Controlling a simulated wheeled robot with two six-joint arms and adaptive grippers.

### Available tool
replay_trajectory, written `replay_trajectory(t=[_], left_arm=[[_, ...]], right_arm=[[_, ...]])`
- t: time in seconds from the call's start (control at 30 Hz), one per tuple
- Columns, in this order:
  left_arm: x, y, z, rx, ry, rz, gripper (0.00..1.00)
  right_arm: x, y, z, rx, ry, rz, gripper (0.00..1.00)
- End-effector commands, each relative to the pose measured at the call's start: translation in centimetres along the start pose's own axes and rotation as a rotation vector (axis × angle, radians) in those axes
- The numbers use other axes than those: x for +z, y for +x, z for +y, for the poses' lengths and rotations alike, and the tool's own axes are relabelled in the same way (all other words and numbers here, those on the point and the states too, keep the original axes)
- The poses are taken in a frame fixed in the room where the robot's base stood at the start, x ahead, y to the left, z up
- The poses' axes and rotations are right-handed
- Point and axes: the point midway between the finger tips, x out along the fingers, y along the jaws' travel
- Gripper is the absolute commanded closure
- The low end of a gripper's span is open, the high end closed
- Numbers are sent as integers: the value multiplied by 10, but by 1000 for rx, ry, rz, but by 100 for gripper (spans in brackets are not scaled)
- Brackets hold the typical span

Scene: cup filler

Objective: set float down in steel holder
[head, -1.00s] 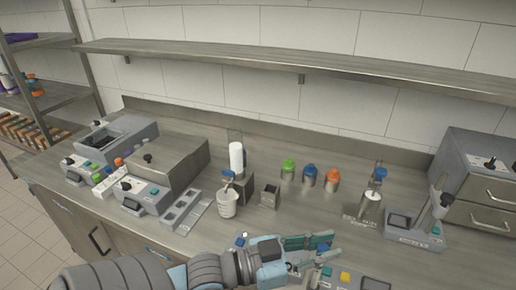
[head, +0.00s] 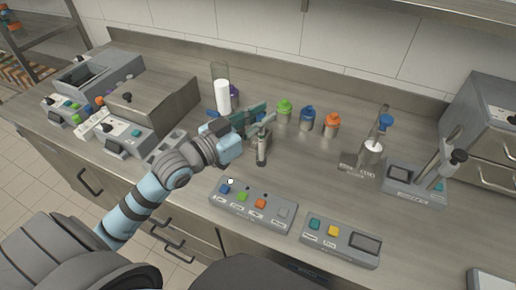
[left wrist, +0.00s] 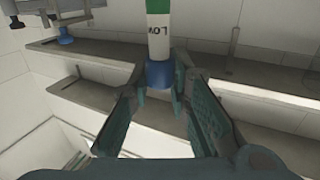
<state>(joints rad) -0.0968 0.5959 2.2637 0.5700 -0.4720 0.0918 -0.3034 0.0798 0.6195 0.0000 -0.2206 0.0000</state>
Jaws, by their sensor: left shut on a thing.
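My left gripper (head: 266,122) is shut on the float, over the counter just left of the green-capped bottle. In the left wrist view the float (left wrist: 158,42) shows a blue end between the fingers, a white band lettered LOW and a green part; that view is upside down, so the blue end is up. The steel holder (head: 262,158) stands directly below the fingertips in the head view. The float's lower part lines up with the holder, but I cannot tell whether it is inside or just above it. My right gripper is not in view.
Bottles with green (head: 284,106), blue (head: 307,119) and orange (head: 332,122) caps stand to the right. A clear tube with a white cylinder (head: 223,97) stands behind my wrist. Button panels (head: 252,204) lie in front. The counter between them and the bottles is clear.

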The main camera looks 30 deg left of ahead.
Motion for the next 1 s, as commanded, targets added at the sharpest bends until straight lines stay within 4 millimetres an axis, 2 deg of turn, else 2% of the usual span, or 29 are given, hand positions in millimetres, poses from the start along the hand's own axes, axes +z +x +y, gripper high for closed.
replay_trajectory(t=[0.03, 0.1, 0.2, 0.3, 0.4, 0.5, 0.57, 0.9, 1.0], left_arm=[[0, 20, -19, -33, 2, 13, 100], [-16, 46, -47, -79, 3, 13, 100], [-47, 75, -78, -127, 3, 10, 100], [-79, 91, -96, -151, 4, 5, 100], [-101, 99, -105, -159, 6, 2, 100], [-106, 102, -108, -161, 6, -2, 100], [-98, 102, -108, -161, 6, -5, 100], [2, 102, -107, -161, 5, -6, 100], [25, 102, -107, -160, 5, -4, 100]], right_arm=[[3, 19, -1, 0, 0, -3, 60], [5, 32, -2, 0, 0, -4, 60], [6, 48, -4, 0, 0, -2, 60], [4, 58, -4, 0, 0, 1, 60], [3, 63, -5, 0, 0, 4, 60], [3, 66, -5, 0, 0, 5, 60], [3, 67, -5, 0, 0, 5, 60], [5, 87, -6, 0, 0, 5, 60], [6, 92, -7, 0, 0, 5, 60]])
